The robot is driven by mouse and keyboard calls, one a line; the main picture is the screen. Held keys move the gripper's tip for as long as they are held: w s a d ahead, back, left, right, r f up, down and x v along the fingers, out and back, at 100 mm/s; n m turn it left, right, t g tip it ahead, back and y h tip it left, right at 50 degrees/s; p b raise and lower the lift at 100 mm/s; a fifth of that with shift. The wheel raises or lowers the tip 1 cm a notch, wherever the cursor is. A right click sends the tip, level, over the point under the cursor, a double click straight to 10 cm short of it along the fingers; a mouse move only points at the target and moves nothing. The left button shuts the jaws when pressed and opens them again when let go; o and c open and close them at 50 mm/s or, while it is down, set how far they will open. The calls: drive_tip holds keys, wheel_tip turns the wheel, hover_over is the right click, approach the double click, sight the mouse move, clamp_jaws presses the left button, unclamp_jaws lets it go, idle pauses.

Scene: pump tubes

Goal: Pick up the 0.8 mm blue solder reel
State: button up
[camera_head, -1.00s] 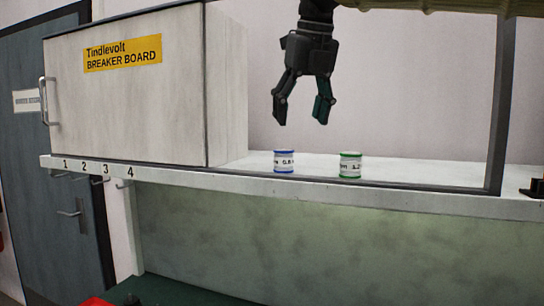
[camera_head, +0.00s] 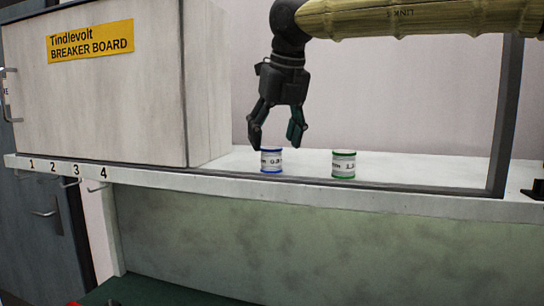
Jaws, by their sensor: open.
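The blue solder reel (camera_head: 271,161) stands upright on the white shelf, with blue rims and a white label that reads partly "0.8". A green-rimmed reel (camera_head: 344,164) with a label starting "1." stands to its right, apart from it. My gripper (camera_head: 275,146) is open and points down, its fingertips at about the height of the blue reel's top. The left fingertip shows just left of the reel and the right one just right of it. I cannot tell from this view whether the fingers are in front of, behind or directly over the reel.
The Breaker Board cabinet (camera_head: 150,110) stands on the left. A dark upright post (camera_head: 505,120) is on the right. Numbered hooks (camera_head: 68,183) hang under the shelf.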

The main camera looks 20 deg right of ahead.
sight(272, 148)
drive_tip(key=p+x, duration=0.1)
drive_tip(key=x, duration=0.3)
drive_tip(key=shift+s+a, duration=0.15)
drive_tip(key=shift+s, duration=0.1)
drive_tip(key=c, duration=1.3)
